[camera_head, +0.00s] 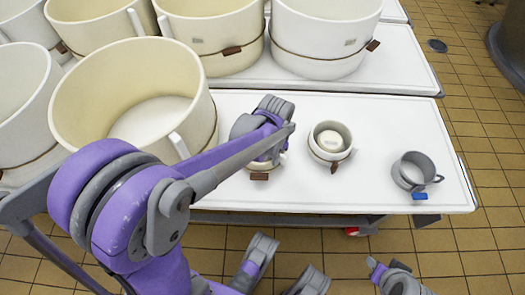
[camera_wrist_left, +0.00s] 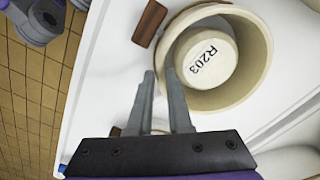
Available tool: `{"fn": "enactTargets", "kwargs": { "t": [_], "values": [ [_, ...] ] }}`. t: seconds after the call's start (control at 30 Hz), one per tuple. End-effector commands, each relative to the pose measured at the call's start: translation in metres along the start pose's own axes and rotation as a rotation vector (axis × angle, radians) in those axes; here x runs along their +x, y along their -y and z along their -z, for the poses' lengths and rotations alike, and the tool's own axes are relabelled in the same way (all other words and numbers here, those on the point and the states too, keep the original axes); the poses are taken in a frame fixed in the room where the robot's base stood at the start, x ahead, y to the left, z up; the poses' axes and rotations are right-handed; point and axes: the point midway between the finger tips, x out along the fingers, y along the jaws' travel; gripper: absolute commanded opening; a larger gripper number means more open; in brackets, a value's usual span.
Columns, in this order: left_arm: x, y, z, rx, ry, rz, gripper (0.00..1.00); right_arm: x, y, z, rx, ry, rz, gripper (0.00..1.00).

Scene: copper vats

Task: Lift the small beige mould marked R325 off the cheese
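A small beige mould (camera_head: 262,164) with a brown tag stands on the white table, mostly covered by my left arm. In the left wrist view a ring-shaped beige mould (camera_wrist_left: 257,50) holds a pale round piece (camera_wrist_left: 207,58) marked R203. My left gripper (camera_wrist_left: 160,76) is there with its fingers a small gap apart, tips beside the ring's wall; I cannot tell if they touch it. Another small beige mould (camera_head: 346,138) stands to the right with a pale cheese (camera_head: 330,140) inside. I can read no R325 mark. My right gripper is not clearly shown; its arm parts sit low in the head view.
A grey mug-like vessel (camera_head: 414,168) with a blue tag stands near the table's right end. A large beige vat (camera_head: 85,100) stands at the left, more vats (camera_head: 325,35) behind. The white table (camera_head: 375,115) is clear between the small pieces. Tiled floor lies in front.

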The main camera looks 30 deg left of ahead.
Motion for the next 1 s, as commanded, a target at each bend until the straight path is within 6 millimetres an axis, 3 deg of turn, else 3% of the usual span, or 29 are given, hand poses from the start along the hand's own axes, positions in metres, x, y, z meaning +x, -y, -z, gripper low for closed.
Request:
{"fn": "enactTargets", "kwargs": {
  "t": [0.33,0.57,0.67,1.0],
  "values": [
    [0.048,0.001,0.003,0.0,0.0,0.0,0.17,0.023,0.0,-0.006,0.0,0.007,0.0,0.45],
    [0.048,0.001,0.003,0.0,-0.001,0.0,0.17,0.022,0.0,-0.006,0.0,0.007,0.0,0.45],
    [0.048,0.001,0.003,0.0,-0.001,0.0,0.0,0.022,0.0,-0.006,0.0,0.007,0.0,0.45],
    [0.047,0.001,0.003,0.0,-0.001,0.0,0.0,0.022,0.0,-0.006,0.0,0.007,0.0,0.45]
  ]
}}
